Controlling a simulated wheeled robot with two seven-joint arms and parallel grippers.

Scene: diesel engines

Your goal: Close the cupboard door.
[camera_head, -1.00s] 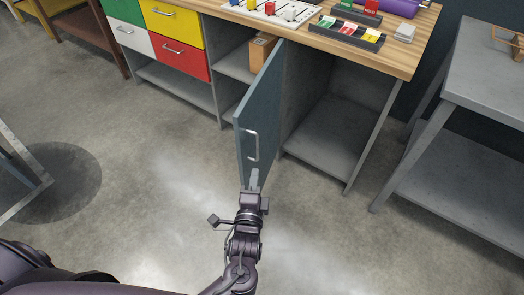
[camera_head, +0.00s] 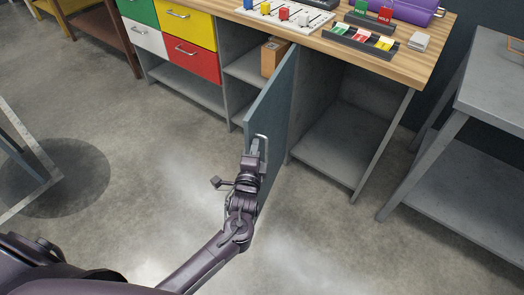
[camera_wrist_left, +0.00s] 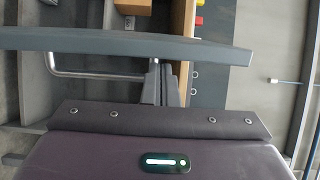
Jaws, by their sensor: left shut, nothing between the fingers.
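The grey-blue cupboard door (camera_head: 274,106) stands open, swung out from the workbench. Its metal bar handle (camera_head: 262,142) is near the door's outer edge. In the left wrist view, the door (camera_wrist_left: 120,42) crosses the picture as a dark strip, with the handle (camera_wrist_left: 98,75) on the side towards my wrist. My left gripper (camera_head: 252,158) is shut and empty, close to the handle end and the door. Its fingers (camera_wrist_left: 166,80) reach the door's strip in the wrist view; I cannot tell whether they touch. My right gripper is out of view.
The open cupboard compartment (camera_head: 340,140) is right of the door. A cardboard-coloured box (camera_head: 272,57) sits on the shelf behind it. Coloured drawers (camera_head: 190,60) are at the left. A grey metal table (camera_head: 490,85) stands at the right. The floor in front is clear.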

